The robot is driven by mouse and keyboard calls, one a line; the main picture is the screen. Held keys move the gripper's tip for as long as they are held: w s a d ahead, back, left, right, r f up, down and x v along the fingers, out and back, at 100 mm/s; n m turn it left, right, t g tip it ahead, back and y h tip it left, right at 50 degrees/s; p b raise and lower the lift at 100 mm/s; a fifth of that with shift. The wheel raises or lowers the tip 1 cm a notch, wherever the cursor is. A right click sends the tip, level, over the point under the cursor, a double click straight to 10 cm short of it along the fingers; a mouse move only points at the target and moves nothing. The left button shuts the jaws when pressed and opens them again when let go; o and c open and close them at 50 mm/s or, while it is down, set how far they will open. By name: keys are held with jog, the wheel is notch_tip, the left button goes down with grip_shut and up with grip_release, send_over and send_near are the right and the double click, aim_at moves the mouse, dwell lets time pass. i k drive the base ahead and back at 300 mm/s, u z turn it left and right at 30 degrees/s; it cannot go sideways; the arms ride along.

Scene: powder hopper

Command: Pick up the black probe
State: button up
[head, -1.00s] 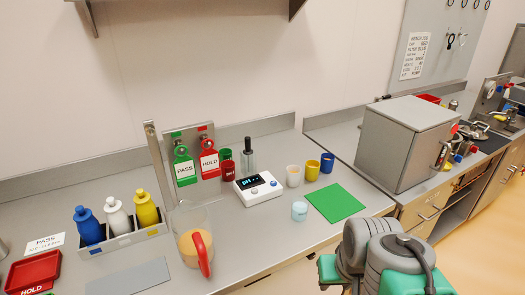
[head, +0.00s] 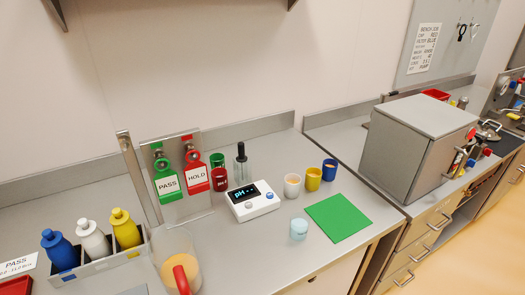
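The black probe (head: 241,152) stands upright behind the white pH meter (head: 253,200), its dark handle rising from a clear holder (head: 241,171). The meter's dark display reads "pH --". The lower part of the probe is hard to make out inside the holder. My gripper is not in view, so I cannot see whether it is open or shut.
Red and green cups (head: 218,177) stand left of the probe. White, yellow and blue cups (head: 313,179) stand to its right. A pale blue jar (head: 298,229) and green mat (head: 338,217) lie in front. A red-handled jug (head: 173,262) and a grey cabinet (head: 415,145) flank the bench.

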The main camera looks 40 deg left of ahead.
aim_at(242, 159)
jog(key=i, duration=0.75)
jog(key=u, duration=2.25)
